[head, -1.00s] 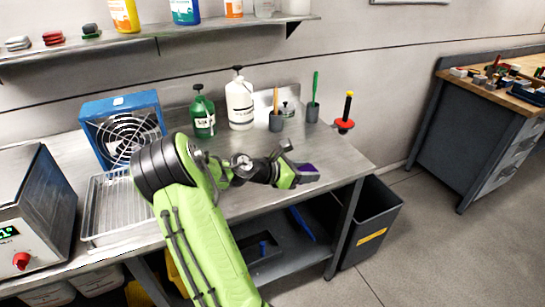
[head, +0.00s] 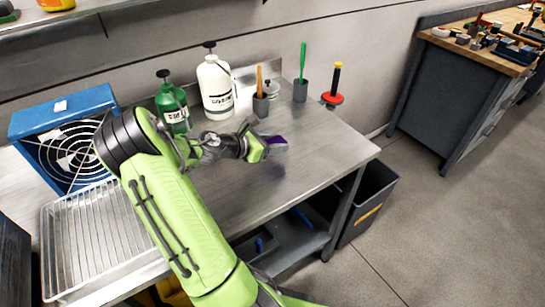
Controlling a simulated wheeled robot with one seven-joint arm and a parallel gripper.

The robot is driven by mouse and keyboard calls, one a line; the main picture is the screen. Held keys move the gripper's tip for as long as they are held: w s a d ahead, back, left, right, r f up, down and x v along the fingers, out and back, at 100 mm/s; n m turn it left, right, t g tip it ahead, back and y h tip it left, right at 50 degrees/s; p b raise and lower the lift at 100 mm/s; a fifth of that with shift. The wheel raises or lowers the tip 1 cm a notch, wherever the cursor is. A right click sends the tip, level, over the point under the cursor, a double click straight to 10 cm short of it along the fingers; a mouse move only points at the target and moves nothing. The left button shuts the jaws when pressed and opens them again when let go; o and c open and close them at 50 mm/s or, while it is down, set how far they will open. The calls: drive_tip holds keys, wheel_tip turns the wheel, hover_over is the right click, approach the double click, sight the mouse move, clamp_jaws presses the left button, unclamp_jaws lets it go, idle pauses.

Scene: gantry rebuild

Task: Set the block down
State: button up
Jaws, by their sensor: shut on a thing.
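My gripper (head: 268,147) is at the end of my green arm, over the right part of the steel bench (head: 315,150). It is shut on a small purple block (head: 277,140), of which only a part shows between the jaws. The rest of the block is hidden by the gripper. I cannot tell whether the block touches the bench top or hangs a little above it.
A green bottle (head: 172,106), a white bottle (head: 215,88) and two grey cups with brushes stand along the back. A blue fan (head: 65,140) and a wire rack (head: 92,240) are at left. The bench's front right is clear. A dark bin (head: 372,195) stands beside it.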

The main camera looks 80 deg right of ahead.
sight(274, 161)
wheel_tip(274, 161, down, 5)
drive_tip(key=shift+r+b, duration=0.15)
drive_tip(key=shift+b, duration=0.6)
drive_tip(key=shift+r, duration=0.15)
drive_tip(key=o, duration=1.2)
